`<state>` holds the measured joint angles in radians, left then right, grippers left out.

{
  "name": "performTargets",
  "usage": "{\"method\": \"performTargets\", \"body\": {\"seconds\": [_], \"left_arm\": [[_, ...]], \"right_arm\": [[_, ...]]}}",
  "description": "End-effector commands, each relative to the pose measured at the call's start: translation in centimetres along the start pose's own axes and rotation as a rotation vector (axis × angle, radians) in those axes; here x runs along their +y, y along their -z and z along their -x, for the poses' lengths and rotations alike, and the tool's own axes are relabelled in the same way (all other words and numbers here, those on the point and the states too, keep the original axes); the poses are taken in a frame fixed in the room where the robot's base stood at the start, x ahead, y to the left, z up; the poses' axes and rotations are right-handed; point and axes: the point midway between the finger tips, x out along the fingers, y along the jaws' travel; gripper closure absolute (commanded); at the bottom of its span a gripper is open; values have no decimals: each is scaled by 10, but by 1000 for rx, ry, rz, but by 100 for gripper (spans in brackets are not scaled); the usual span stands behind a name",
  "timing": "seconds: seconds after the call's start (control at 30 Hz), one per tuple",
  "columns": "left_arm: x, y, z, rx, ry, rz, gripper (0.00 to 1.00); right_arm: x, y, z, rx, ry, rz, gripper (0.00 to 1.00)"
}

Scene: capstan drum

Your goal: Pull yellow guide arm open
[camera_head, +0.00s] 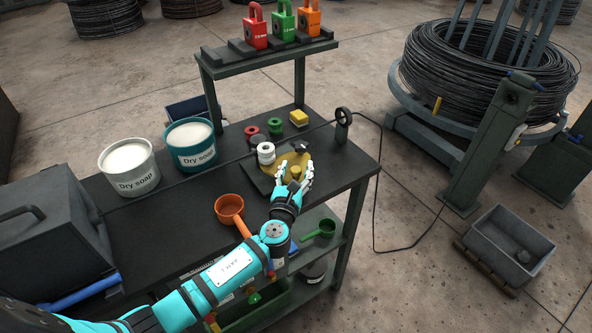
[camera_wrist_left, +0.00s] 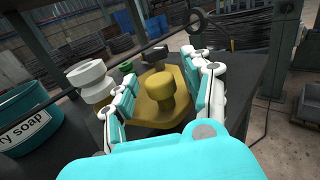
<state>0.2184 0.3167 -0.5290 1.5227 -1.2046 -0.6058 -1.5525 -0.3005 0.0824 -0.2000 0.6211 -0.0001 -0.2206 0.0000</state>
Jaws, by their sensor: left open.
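The yellow guide arm (camera_head: 284,163) is a flat yellow plate with a round knob, lying on a dark base on the bench. In the left wrist view the guide arm (camera_wrist_left: 166,108) shows its yellow knob standing up between my fingers. My left gripper (camera_head: 294,174) is open over the knob, with fingers on both sides of it in the left wrist view (camera_wrist_left: 160,92). I cannot tell whether the fingers touch the knob. A white grooved roller (camera_head: 266,153) stands just left of the guide arm. My right gripper is not in view.
Two dry soap buckets (camera_head: 129,167) stand left on the dark bench (camera_head: 150,232). An orange scoop (camera_head: 229,208) lies near my left forearm. A wire runs across the bench through a ring guide (camera_head: 343,118). Padlocks (camera_head: 283,20) sit on the shelf above.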

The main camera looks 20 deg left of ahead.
Motion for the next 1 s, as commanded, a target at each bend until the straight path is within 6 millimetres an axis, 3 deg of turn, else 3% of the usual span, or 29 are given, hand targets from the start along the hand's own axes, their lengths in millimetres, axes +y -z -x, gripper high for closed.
{"method": "performTargets", "body": {"seconds": [0.07, 0.43, 1.0], "left_arm": [[0, 0, 0, 0, 0, 0, 50], [0, 0, 0, 0, 0, 0, 99], [-1, 2, 1, 3, 1, 0, 100]], "right_arm": [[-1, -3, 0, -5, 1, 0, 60], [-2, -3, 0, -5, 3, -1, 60], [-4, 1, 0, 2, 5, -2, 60]]}}
